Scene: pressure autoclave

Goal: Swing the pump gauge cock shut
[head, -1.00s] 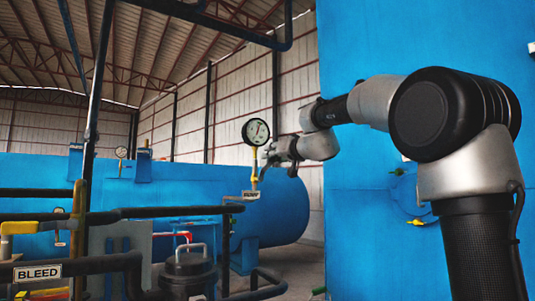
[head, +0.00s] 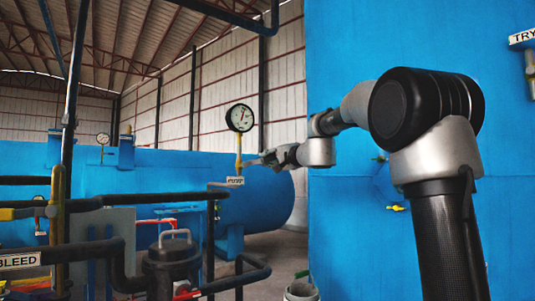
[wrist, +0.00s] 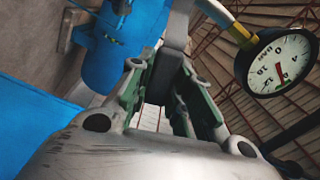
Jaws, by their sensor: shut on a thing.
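The pump gauge (head: 240,117) is a round white dial with a black rim on a yellow stem (head: 238,147), above a small label plate (head: 235,181). My gripper (head: 258,161) is just right of the stem, below the dial. It is shut on the grey cock lever (head: 250,163), which looks about level. In the wrist view, the grey lever (wrist: 177,25) comes down between the fingers of my gripper (wrist: 163,75). The gauge (wrist: 279,62) and its yellow fitting (wrist: 238,34) are at the upper right there. The cock body is too small to make out.
A large blue tank (head: 270,200) lies behind the gauge, and a tall blue wall (head: 335,230) stands to the right. Dark pipes (head: 110,200) and a lidded black vessel (head: 172,262) fill the lower left. A white bucket (head: 300,292) stands on the floor.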

